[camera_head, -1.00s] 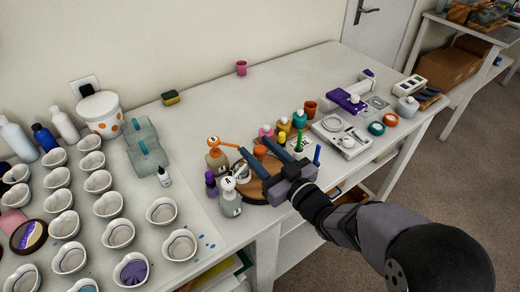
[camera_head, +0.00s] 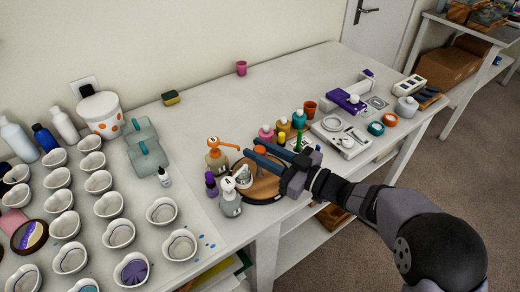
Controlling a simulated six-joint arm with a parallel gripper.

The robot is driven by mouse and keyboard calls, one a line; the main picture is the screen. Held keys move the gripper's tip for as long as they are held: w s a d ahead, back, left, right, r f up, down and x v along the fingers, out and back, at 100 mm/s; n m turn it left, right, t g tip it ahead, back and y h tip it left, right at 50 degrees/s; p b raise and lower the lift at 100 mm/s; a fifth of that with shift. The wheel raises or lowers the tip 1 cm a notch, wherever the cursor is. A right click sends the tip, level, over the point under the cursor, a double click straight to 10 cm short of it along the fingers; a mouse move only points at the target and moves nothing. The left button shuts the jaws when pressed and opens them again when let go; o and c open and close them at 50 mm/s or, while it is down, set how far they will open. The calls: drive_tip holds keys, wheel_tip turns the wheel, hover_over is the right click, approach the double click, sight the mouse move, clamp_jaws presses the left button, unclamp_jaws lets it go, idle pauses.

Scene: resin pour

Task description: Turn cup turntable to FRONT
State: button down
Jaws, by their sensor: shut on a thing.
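The cup turntable (camera_head: 264,187) is a round wooden disc with a dark rim near the table's front edge. A small pale cup (camera_head: 244,179) is at its left side, partly hidden by a pump bottle. A small orange piece (camera_head: 260,150) shows at my fingertips over the back of the disc. My gripper (camera_head: 253,151) reaches in from the right, its two blue fingers close together and shut on that orange piece. The fingers hide part of the disc. I cannot make out a FRONT mark.
Pump bottles marked A (camera_head: 231,198) and B (camera_head: 217,158) and a purple bottle (camera_head: 211,184) crowd the disc's left. Several paint bottles (camera_head: 266,134) stand behind my gripper. A white scale (camera_head: 340,136) lies to the right.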

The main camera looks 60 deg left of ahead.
drive_tip(key=shift+r+n+g+h, duration=0.1)
drive_tip(key=shift+n+g+h, duration=0.25)
drive_tip(key=shift+g, duration=0.25)
drive_tip(key=c, duration=1.4)
unclamp_jaws()
drive_tip(key=shift+b+v, duration=0.9)
drive_tip(key=shift+v, duration=2.75)
drive_tip(key=shift+c, duration=0.2)
